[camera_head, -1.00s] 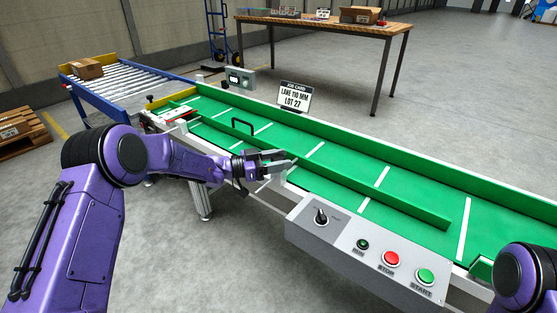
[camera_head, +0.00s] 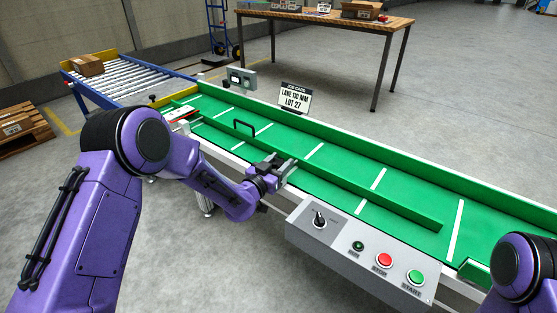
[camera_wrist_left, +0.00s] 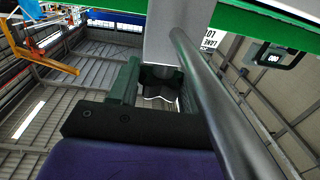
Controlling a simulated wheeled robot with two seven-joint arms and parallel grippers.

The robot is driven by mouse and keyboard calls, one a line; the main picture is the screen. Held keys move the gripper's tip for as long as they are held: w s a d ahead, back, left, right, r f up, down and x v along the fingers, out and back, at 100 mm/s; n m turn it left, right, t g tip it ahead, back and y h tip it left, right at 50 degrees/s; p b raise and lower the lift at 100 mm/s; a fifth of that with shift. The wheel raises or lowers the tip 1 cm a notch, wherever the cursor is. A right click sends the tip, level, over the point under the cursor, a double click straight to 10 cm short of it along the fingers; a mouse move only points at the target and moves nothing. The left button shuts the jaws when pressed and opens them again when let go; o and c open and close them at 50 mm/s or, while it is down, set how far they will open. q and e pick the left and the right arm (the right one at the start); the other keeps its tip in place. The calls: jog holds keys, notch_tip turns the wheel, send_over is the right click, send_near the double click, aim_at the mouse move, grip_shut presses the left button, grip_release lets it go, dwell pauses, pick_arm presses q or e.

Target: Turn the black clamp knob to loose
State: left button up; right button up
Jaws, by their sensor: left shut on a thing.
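My left gripper (camera_head: 283,168) is at the near side rail of the green conveyor, left of the control box, and its jaws are closed. In the left wrist view the dark fingers (camera_wrist_left: 155,88) close around a small dark part (camera_wrist_left: 160,73) under a grey metal bracket. This looks like the black clamp knob, but the fingers hide most of it, and its turn position cannot be read. A long green guide fence (camera_head: 340,174) with a black handle lies along the belt. My right gripper is out of view; only part of that arm shows at lower right.
The control box (camera_head: 340,240) with a black selector, red and green buttons stands just right of the left gripper. A job card (camera_head: 294,97) reads "LANE 110 MM LOT 27". A grey rod (camera_wrist_left: 215,100) passes close beside the fingers. A roller table (camera_head: 125,75) stands at far left.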

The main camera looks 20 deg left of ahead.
aim_at(279, 161)
pick_arm(q)
jog(key=n+y, duration=0.3)
jog(key=y, duration=0.1)
jog(key=n+y+p, duration=0.1)
jog(key=n+y, duration=0.1)
jog(key=y, duration=0.2)
jog(key=shift+n+y, duration=0.3)
jog(key=shift+n, duration=0.1)
jog(key=shift+y+p, duration=0.3)
jog(key=o, duration=1)
jog(key=shift+c, duration=0.2)
notch_tip(279, 161, up, 4)
jog(key=shift+p, duration=0.75)
jog(key=s+d+r+p, duration=0.3)
jog(key=s+r, duration=0.6)
jog(key=s, duration=0.4)
jog(key=shift+s+d, duration=0.2)
jog(key=shift+d, duration=0.25)
